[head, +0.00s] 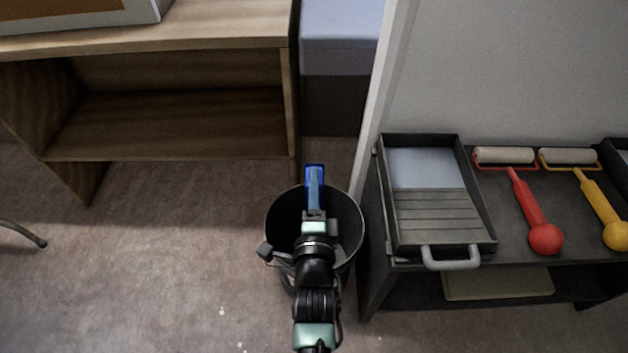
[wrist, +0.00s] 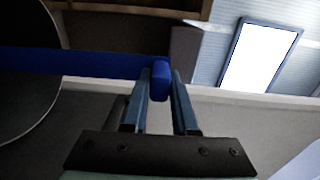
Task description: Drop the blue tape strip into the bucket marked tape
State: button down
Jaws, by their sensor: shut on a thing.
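The blue tape strip (head: 309,184) is in my gripper (head: 315,190), above the black bucket (head: 277,212) in the head view. In the wrist view the strip (wrist: 90,62) runs leftward from between the two fingers of my gripper (wrist: 160,85), which are shut on its end. The bucket stands on the floor beside the dark trolley; my arm hides part of it. No marking on the bucket can be read. A dark curved shape (wrist: 25,105) at the left of the wrist view may be the bucket.
A wooden shelf unit (head: 170,125) stands behind and left. A dark trolley (head: 375,262) on the right carries a paint tray (head: 437,220), a red roller (head: 533,215) and a yellow roller (head: 602,210). A pale wall edge (head: 377,90) rises behind the bucket. Floor at left is mostly clear.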

notch_tip(320, 180, down, 10)
jog(key=b, duration=0.7)
jog(key=shift+r, duration=0.15)
jog(key=c, duration=0.6)
grip_release()
jog(key=o, duration=0.6)
jog(key=shift+s, duration=0.1)
